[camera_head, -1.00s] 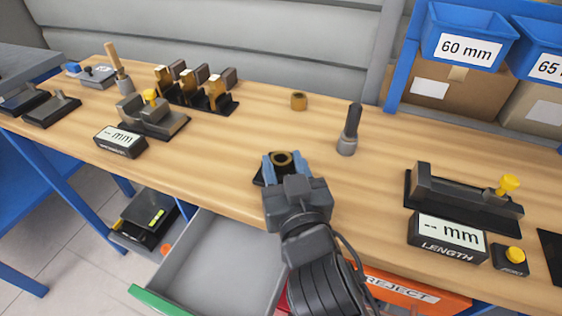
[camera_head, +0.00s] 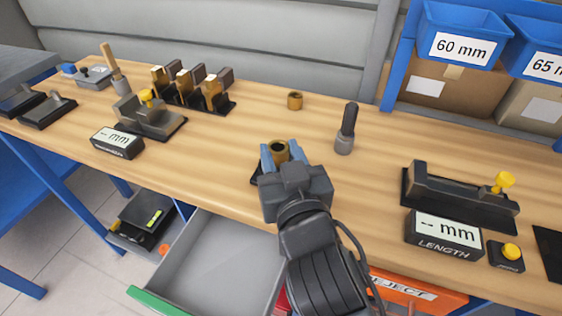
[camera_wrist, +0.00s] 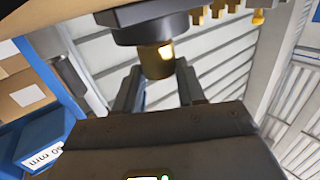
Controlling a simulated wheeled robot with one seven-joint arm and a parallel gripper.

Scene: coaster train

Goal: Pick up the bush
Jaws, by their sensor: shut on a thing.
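The bush (camera_head: 279,152) is a short brass-coloured hollow cylinder standing upright between the blue-tipped fingers of my gripper (camera_head: 281,157). My gripper is shut on it, near the front edge of the bench. A dark base (camera_head: 256,178) shows partly beneath, mostly hidden by my gripper. In the wrist view the bush (camera_wrist: 156,60) lies between the two finger ends, close against a dark round part (camera_wrist: 150,22); I cannot tell whether they touch. A second, similar brass-coloured ring (camera_head: 295,100) stands farther back on the bench.
A grey post with a dark handle (camera_head: 345,130) stands right of the ring. A length gauge (camera_head: 460,200) with its display is at the right. Gauges and a brass-fitted rack (camera_head: 195,90) are at the left. An open drawer (camera_head: 215,265) lies below the front edge.

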